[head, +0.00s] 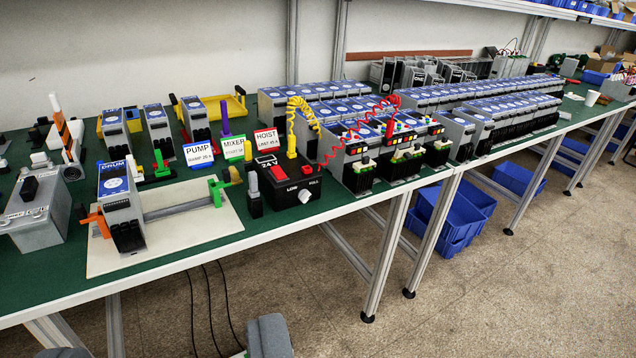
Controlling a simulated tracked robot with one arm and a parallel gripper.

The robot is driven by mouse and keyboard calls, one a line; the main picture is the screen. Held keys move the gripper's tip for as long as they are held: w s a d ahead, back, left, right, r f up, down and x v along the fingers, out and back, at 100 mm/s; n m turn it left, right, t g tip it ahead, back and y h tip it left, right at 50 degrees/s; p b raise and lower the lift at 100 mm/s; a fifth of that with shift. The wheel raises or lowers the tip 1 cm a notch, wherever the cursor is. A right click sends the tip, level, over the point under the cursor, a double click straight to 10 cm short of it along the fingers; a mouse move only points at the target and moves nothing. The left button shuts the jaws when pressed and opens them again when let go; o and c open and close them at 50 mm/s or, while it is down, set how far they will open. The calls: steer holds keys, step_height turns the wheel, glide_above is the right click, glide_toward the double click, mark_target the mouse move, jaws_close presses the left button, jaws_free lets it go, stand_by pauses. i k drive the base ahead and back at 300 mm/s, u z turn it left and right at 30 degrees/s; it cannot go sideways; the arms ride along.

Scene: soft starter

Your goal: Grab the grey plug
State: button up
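A plug with a grey top and black lower part (254,193) stands upright on the green bench near its front edge. It is just left of the black control box (285,190) and right of the pale board (190,240). Two grey finger ends of my gripper (166,346) show at the bottom left edge, wide apart with nothing between them. The rest of my gripper is out of frame. It is well below and in front of the plug, apart from it.
Yellow (291,140), red (390,132) and purple (225,122) plugs stand nearby; coiled cords run near the first two. Label cards (198,153) stand behind the grey plug. Starter units (356,162) crowd the right.

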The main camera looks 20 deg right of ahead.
mark_target(252, 175)
steer(key=z, duration=0.15)
steer(key=i, duration=1)
steer(key=u, duration=0.05)
